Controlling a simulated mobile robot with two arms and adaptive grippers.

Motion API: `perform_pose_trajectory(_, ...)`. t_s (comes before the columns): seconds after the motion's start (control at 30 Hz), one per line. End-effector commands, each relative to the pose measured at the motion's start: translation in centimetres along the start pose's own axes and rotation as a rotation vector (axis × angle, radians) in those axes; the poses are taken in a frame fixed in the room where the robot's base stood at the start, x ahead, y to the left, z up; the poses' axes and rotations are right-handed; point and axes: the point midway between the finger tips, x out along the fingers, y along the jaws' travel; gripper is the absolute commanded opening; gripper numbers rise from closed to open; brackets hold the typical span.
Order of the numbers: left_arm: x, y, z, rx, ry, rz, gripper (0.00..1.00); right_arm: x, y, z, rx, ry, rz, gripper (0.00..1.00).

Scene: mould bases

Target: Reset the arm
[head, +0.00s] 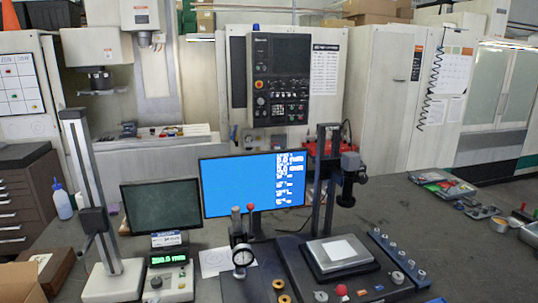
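Neither of my arms or grippers shows in the head view. A square metal block (321,266) with a white top patch (340,250) lies on a dark plate below a vertical stand (321,190) at centre right. I cannot tell for sure whether it is a mould base.
A grey bench holds a height gauge (78,185), a dark screen (161,208), a green-digit readout box (166,278), a blue-screen monitor (236,185) and a dial indicator (243,257). Small parts and a tray (443,184) lie at right. The bench right of the stand has free room.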

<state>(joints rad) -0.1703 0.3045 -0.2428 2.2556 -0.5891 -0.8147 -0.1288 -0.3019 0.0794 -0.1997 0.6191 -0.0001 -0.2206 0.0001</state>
Motion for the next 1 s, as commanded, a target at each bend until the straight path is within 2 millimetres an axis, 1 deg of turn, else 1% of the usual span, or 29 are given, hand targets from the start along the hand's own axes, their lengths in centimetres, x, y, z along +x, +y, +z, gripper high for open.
perform_pose_trajectory(0.03, -1.8, 2.4, 2.9, -0.097, -0.118, 0.090, 0.00, 0.0, 0.0, -0.1, 0.000, 0.002, 0.000, 0.40)
perform_pose_trajectory(0.07, -2.8, 3.6, 4.3, -0.147, -0.184, 0.139, 0.00, 0.0, 0.0, -0.1, 0.000, 0.002, 0.000, 0.40)
perform_pose_trajectory(0.1, -4.3, 5.2, 6.0, -0.206, -0.266, 0.201, 0.00, 0.0, 0.0, -0.2, 0.000, 0.003, 0.000, 0.40)
perform_pose_trajectory(0.17, -6.6, 7.4, 8.0, -0.279, -0.374, 0.285, 0.00, 0.0, 0.0, -0.2, 0.000, 0.004, 0.001, 0.40)
perform_pose_trajectory(0.2, -8.1, 8.6, 9.0, -0.318, -0.436, 0.334, 0.00, 0.0, 0.1, -0.3, 0.000, 0.005, 0.001, 0.40)
perform_pose_trajectory(0.27, -10.2, 10.2, 10.2, -0.369, -0.519, 0.402, 0.00, 0.0, 0.1, -0.3, 0.000, 0.005, 0.001, 0.40)
perform_pose_trajectory(0.3, -11.6, 11.1, 10.9, -0.397, -0.570, 0.443, 0.00, 0.0, 0.1, -0.3, 0.000, 0.005, 0.001, 0.40)
perform_pose_trajectory(0.37, -13.6, 12.3, 11.6, -0.434, -0.639, 0.499, 0.00, 0.0, 0.1, -0.3, 0.000, 0.005, 0.001, 0.40)
perform_pose_trajectory(0.4, -15.0, 13.1, 12.1, -0.456, -0.683, 0.537, 0.00, 0.0, 0.1, -0.3, 0.000, 0.005, 0.001, 0.40)
perform_pose_trajectory(0.47, -16.9, 14.1, 12.5, -0.486, -0.742, 0.588, 0.00, 0.0, 0.1, -0.3, 0.000, 0.005, 0.001, 0.40)
perform_pose_trajectory(0.5, -18.2, 14.6, 12.7, -0.504, -0.781, 0.621, 0.00, 0.0, 0.1, -0.3, 0.000, 0.005, 0.001, 0.40)
perform_pose_trajectory(0.63, -22.3, 16.1, 13.2, -0.553, -0.900, 0.726, 0.00, 0.0, 0.1, -0.3, 0.000, 0.005, 0.001, 0.40)
perform_pose_trajectory(0.7, -20.9, 18.8, 15.2, -0.545, -0.900, 0.723, 0.00, 1.4, 0.0, -0.3, 0.000, 0.007, 0.001, 0.40)
perform_pose_trajectory(0.87, -19.2, 23.5, 18.5, -0.537, -0.913, 0.730, 0.00, 3.2, 0.0, 0.0, 0.000, 0.005, 0.001, 0.40)
perform_pose_trajectory(0.97, -18.2, 27.0, 21.1, -0.532, -0.923, 0.737, 0.00, 4.5, 0.0, 0.1, -0.001, 0.005, 0.001, 0.40)
perform_pose_trajectory(1.0, -17.9, 28.6, 22.4, -0.529, -0.927, 0.740, 0.00, 5.1, 0.0, 0.2, -0.001, 0.005, 0.001, 0.40)
